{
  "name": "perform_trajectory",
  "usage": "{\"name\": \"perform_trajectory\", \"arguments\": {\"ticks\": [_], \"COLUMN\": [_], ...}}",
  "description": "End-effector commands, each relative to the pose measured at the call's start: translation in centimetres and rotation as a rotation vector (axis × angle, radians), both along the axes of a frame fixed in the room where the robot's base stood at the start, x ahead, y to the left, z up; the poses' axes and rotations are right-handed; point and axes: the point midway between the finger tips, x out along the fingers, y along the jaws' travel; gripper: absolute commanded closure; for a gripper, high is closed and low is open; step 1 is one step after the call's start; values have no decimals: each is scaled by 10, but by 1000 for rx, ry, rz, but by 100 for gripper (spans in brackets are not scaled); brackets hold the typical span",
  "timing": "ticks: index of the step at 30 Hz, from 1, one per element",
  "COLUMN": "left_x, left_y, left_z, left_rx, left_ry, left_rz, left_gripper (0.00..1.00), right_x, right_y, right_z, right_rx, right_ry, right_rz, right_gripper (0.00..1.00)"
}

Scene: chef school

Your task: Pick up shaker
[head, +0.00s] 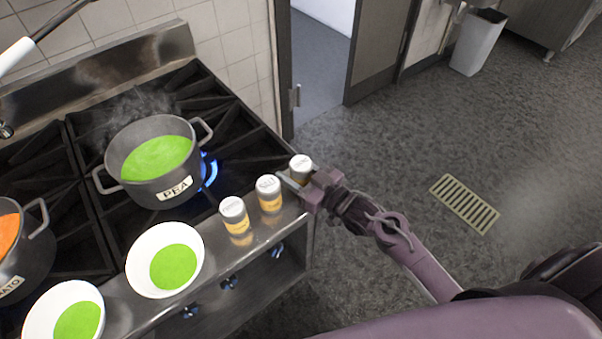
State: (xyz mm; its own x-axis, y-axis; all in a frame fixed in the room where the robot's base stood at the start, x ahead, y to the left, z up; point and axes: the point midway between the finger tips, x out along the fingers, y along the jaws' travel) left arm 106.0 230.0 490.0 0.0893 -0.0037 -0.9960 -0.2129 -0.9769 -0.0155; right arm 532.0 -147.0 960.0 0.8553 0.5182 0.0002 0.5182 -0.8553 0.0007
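Three small shakers with pale tops and orange-brown bands stand in a row on the steel front ledge of the stove. One shaker (234,215) is nearest the bowls, one shaker (269,194) is in the middle, and one shaker (300,166) is at the right end. My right gripper (290,182) reaches in from the right at the end shaker, its fingers beside it and close to the middle one. Part of the end shaker is hidden behind the gripper. I cannot tell whether the fingers touch it. My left gripper is not in view.
A steaming pot labelled PEA (150,165) sits over a blue flame (208,172) behind the shakers. White bowls of green soup (140,283) (35,318) stand on the ledge to the left. A second pot (35,255) is at the left edge. Open floor (380,140) lies right.

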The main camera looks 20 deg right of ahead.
Motion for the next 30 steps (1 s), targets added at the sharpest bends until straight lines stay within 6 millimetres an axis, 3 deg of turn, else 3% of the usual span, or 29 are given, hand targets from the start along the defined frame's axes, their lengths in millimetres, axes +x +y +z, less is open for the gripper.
{"name": "perform_trajectory", "arguments": {"ticks": [1,5,17,23,30], "left_x": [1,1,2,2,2], "left_y": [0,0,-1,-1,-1], "left_z": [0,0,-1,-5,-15], "left_rx": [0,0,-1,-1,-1], "left_ry": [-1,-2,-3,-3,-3], "left_rz": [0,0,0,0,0], "left_gripper": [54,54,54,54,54], "right_x": [0,0,0,0,0], "right_y": [0,0,0,0,0], "right_z": [0,0,8,40,111], "right_rx": [-1,-1,0,0,-2], "right_ry": [1,1,-1,-6,-10], "right_rz": [0,0,0,1,1], "right_gripper": [62,79,80,80,80]}}
